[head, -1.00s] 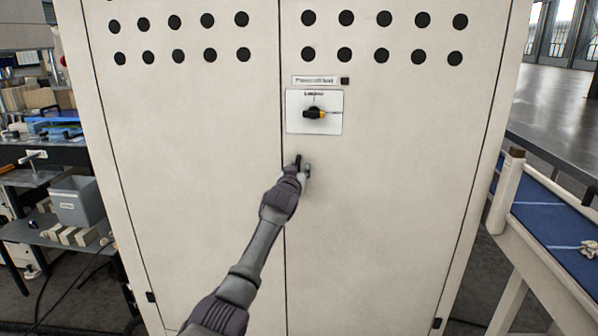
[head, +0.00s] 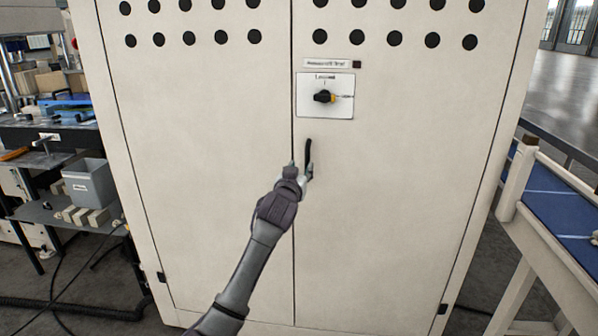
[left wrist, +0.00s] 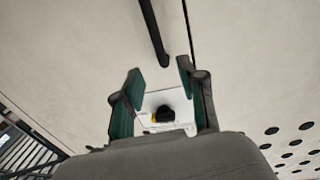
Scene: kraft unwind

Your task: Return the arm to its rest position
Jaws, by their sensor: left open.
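My left gripper (head: 300,175) is in front of the pale cabinet (head: 385,230), close to the seam between its doors. In the left wrist view its two green-lined fingers (left wrist: 160,68) are apart, with nothing held between them. A black bar handle (head: 308,152) on the right door shows just above the gripper, and also at the top of the left wrist view (left wrist: 153,32). A black and yellow rotary switch (head: 325,97) on a white plate sits above the handle. It shows between the fingers in the left wrist view (left wrist: 165,114). My right gripper is out of view.
At the left, a bench (head: 60,133) carries tools, and a grey bin (head: 90,183) stands on a shelf below. At the right, a white-framed table with a blue top (head: 560,215) stands beside the cabinet. Cables lie on the floor at the lower left.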

